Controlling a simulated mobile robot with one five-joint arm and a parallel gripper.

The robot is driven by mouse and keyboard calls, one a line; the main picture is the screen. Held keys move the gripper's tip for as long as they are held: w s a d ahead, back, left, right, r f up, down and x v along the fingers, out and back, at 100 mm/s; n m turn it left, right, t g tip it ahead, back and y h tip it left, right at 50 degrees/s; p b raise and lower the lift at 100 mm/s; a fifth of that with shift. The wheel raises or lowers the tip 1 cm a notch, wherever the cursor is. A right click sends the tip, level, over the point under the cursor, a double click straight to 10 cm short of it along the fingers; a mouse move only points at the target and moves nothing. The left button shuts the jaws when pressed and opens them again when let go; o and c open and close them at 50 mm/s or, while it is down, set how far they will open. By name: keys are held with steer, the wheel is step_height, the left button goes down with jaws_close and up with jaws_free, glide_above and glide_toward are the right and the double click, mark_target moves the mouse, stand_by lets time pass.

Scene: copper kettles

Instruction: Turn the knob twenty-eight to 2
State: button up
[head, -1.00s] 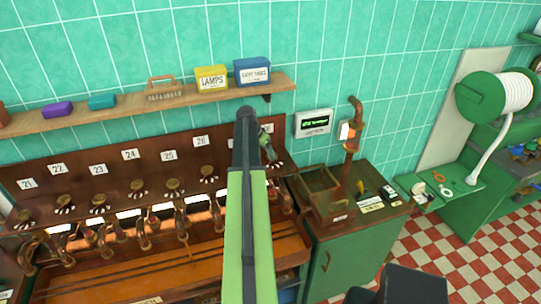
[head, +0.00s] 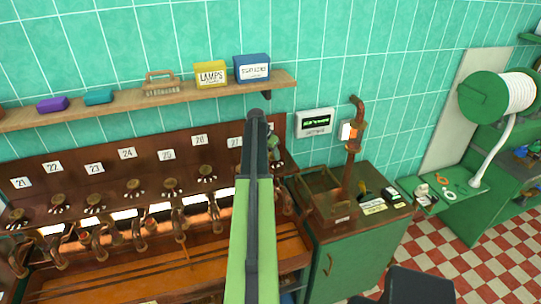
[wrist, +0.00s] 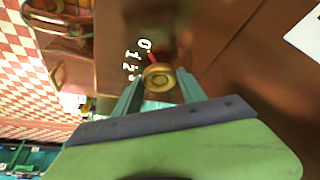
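Knob twenty-eight is hidden behind my arm in the head view, just right of the label 27 (head: 235,142). In the wrist view a round brass knob (wrist: 158,77) sits at the fingertips of my gripper (wrist: 160,80), one finger on each side. I cannot tell whether the fingers press on it. A red pointer mark (wrist: 153,57) shows beside the knob, near the white 0 of the scale (wrist: 134,57); 1 and 2 follow, and the further figures are partly covered. In the head view my gripper (head: 273,150) is at the right end of the panel, mostly covered by my arm.
A row of similar knobs with labels (head: 127,153) runs left along the brown panel, above copper spouts and a wooden trough (head: 150,270). A shelf (head: 130,108) with boxes hangs above. A green cabinet (head: 350,250) with a wooden box stands at right.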

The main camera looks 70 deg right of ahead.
steer(key=c, duration=0.7)
steer(key=shift+a+f, duration=0.1)
steer(key=shift+a, duration=0.1)
steer(key=shift+c, duration=0.2)
steer(key=shift+d, duration=0.1)
steer(key=shift+s+n, duration=0.1)
steer(key=shift+n, duration=0.2)
steer(key=n, duration=0.1)
steer(key=n+t, duration=0.1)
steer(key=n, duration=0.2)
steer(key=shift+s+d+t, duration=0.15)
steer(key=shift+s+t, duration=0.15)
steer(key=shift+t, duration=0.1)
steer(key=n+t, duration=0.1)
steer(key=n, duration=0.2)
steer(key=shift+s+n, duration=0.1)
steer(key=shift+n, duration=0.3)
steer(key=shift+d+n+t+y, duration=0.15)
steer(key=shift+n+t, duration=0.2)
steer(key=shift+n, duration=0.45)
steer(key=shift+n+t+y, duration=0.15)
steer(key=shift+n+t, duration=0.2)
steer(key=shift+n, duration=0.45)
